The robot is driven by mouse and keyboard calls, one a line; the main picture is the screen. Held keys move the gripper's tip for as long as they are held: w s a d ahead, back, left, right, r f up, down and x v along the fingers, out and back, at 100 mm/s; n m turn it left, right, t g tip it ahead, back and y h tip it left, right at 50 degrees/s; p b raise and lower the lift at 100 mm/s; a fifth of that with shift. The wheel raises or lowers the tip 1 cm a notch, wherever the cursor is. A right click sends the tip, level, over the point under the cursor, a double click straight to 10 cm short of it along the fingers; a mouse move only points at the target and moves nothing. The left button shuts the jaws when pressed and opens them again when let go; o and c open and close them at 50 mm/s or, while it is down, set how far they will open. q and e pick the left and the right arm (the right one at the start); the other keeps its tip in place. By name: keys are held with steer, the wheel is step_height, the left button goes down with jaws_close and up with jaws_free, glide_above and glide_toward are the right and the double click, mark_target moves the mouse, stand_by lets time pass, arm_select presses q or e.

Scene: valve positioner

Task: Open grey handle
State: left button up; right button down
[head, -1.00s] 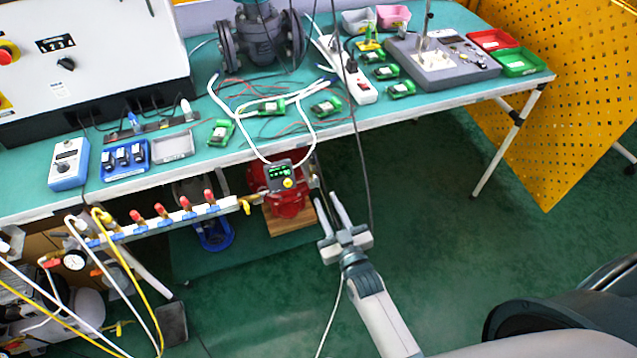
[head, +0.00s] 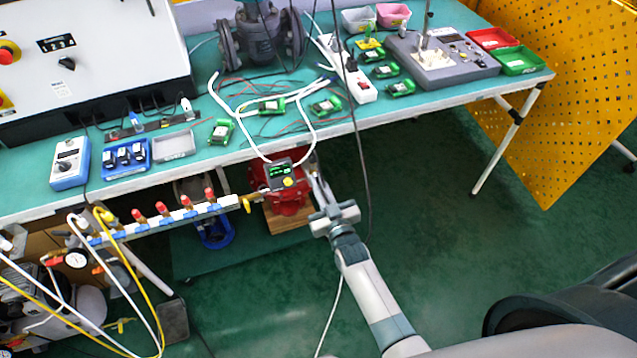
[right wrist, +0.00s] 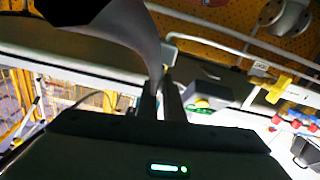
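My right gripper (head: 317,182) is at the right side of the red valve body (head: 287,197), below the bench edge. In the right wrist view its two fingers (right wrist: 161,100) are close together. A curved grey piece, which looks like the grey handle (right wrist: 145,38), narrows down to a tip between them. The fingers appear shut on that tip; the exact contact is hard to see. In the head view the handle is mostly hidden by the gripper. The positioner box (head: 281,174) with a lit green display and yellow knob sits on the red valve. My left gripper is not in view.
The green bench (head: 430,104) carries electronics, trays and a grey valve (head: 262,38). A pipe manifold (head: 170,218) with red handles runs left of the red valve. A black cable (head: 361,170) hangs near my right arm. The floor to the right is open.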

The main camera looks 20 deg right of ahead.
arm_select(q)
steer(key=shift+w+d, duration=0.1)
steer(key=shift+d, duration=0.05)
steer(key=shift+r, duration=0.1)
arm_select(e)
steer(key=shift+m, duration=0.8)
steer(key=c, duration=1.9)
jaws_free()
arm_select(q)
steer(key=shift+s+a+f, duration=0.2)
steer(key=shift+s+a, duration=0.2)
arm_select(e)
steer(key=shift+o, duration=0.2)
steer(key=shift+s, duration=0.15)
